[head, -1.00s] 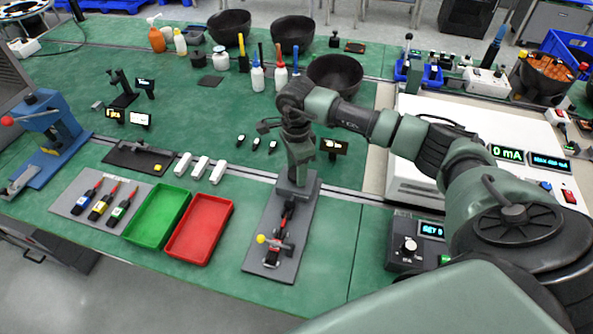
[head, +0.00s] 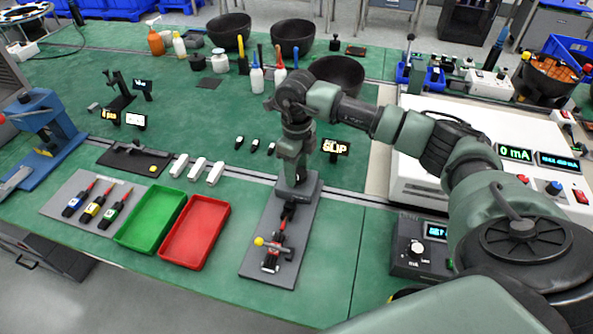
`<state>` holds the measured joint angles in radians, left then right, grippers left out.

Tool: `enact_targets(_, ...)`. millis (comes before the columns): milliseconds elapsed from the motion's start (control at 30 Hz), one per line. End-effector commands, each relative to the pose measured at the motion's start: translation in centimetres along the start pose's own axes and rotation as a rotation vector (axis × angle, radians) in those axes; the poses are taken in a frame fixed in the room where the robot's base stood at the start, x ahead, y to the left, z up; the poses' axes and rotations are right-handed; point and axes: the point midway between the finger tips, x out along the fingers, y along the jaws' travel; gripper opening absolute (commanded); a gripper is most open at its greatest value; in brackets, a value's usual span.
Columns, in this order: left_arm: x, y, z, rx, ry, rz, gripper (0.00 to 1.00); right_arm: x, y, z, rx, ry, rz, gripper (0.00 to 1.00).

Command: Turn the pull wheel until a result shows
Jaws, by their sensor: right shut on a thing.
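The pull fixture is a long grey plate (head: 255,262) lying front to back, with a dark clamp (head: 272,258) holding a small part, and a yellow ball knob (head: 259,241). My right gripper (head: 296,186) points down at the far end of this plate. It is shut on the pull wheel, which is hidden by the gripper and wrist. A small black display (head: 336,147) just right of the wrist shows yellow text that reads SLIP. My left gripper is not in view.
A green tray (head: 183,203) and a red tray (head: 230,212) lie left of the fixture. Several coloured-handled tools lie on a grey mat (head: 63,190). A dial box (head: 400,262) and a white instrument (head: 408,181) stand to the right. Green mat is clear between fixture and dial box.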

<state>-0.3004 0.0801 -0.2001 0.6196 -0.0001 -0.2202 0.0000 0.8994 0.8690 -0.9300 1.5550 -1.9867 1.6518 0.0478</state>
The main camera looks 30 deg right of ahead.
Motion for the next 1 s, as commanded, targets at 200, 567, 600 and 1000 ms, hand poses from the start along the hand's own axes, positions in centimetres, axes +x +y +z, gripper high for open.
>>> enact_targets(200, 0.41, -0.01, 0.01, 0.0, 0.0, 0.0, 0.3, -0.04, -0.16, -0.02, 0.13, -0.001, -0.003, 0.08)
enact_targets(567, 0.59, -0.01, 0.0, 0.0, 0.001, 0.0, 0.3, -0.12, -0.19, -0.01, 0.223, -0.001, -0.003, 0.08)
enact_targets(600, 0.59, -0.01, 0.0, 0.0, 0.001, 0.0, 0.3, -0.13, -0.19, -0.01, 0.226, -0.001, -0.003, 0.08)
enact_targets(1000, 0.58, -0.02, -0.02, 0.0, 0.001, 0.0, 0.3, -0.15, -0.19, -0.01, 0.229, -0.001, -0.003, 0.54)
